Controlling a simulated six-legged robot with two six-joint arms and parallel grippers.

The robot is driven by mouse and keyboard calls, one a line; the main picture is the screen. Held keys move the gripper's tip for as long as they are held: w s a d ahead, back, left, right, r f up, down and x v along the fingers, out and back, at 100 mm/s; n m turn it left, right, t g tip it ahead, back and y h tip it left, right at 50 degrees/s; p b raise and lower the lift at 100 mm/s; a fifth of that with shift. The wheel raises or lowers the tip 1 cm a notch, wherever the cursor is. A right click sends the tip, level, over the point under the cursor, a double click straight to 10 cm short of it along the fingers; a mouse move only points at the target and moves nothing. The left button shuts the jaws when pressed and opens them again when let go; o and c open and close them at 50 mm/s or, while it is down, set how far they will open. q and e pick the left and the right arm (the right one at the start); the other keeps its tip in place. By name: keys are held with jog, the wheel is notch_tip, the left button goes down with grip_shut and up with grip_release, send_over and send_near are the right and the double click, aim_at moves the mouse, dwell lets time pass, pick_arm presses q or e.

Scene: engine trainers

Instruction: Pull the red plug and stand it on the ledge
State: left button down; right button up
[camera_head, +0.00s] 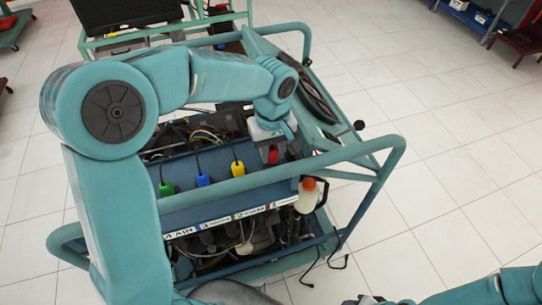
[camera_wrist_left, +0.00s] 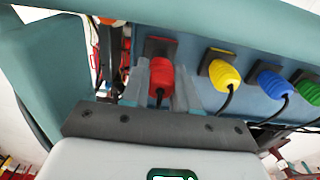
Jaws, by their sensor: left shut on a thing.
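The red plug (camera_wrist_left: 160,80) sits at its dark square socket (camera_wrist_left: 160,47) on the blue panel in the left wrist view. It also shows in the head view (camera_head: 273,154), at the right end of the row of plugs. My left gripper (camera_wrist_left: 163,88) has one finger on each side of the red plug and is shut on it. In the head view the left gripper (camera_head: 275,140) reaches down to it from above. A cable runs from the plug toward the gripper. The blue ledge (camera_head: 225,202) lies in front of the plugs. My right gripper (camera_head: 370,300) is barely in view at the bottom edge.
A yellow plug (camera_head: 238,168), a blue plug (camera_head: 203,179) and a green plug (camera_head: 166,188) stand in the same row with cables. A teal frame tube (camera_head: 330,157) crosses close by. A bottle with an orange cap (camera_head: 308,193) hangs at the right. Open floor lies to the right.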

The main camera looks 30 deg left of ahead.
aim_at(271, 148)
pick_arm(q)
jog(key=shift+r+p, duration=1.15)
jog(key=shift+r, duration=0.5)
jog(key=shift+s, duration=0.1)
